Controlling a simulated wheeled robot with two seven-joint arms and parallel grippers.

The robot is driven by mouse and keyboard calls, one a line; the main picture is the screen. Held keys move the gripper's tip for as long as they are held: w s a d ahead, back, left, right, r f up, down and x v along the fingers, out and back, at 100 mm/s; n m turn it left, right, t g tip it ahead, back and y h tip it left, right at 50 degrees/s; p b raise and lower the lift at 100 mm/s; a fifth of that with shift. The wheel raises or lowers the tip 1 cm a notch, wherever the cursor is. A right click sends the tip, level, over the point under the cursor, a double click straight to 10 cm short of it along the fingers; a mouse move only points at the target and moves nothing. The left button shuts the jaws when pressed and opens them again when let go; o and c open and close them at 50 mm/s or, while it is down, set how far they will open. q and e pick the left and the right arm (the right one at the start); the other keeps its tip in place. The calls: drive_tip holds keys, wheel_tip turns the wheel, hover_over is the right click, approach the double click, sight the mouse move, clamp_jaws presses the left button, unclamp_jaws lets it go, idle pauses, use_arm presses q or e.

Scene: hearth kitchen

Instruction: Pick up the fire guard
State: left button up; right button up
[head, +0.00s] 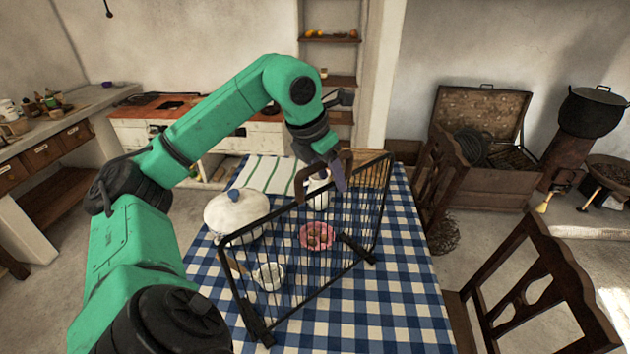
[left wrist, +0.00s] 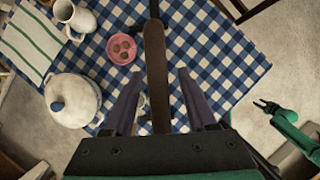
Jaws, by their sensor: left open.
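The fire guard (head: 300,240) is a black barred metal screen standing upright on the checked tablecloth. A brown arched handle (head: 299,184) rises from its top rail. My left gripper (head: 336,178) is at this handle from above, open. In the left wrist view, the handle (left wrist: 155,60) runs between the two spread fingers of the left gripper (left wrist: 160,75), with a gap on each side. The handle hides part of the guard there. My right gripper (left wrist: 266,106) shows small at the right of the left wrist view, away from the guard; its jaws are too small to judge.
The table (head: 400,290) also holds a white lidded pot (head: 236,212), a white jug (head: 318,190), a pink bowl (head: 316,236), a small white cup (head: 268,276) and a striped towel (head: 268,174). Wooden chairs (head: 545,270) stand at the right.

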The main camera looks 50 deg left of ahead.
use_arm(q)
drive_tip(key=shift+f, duration=0.25)
idle(0.3)
clamp_jaws()
drive_tip(key=shift+r, duration=0.15)
idle(1.1)
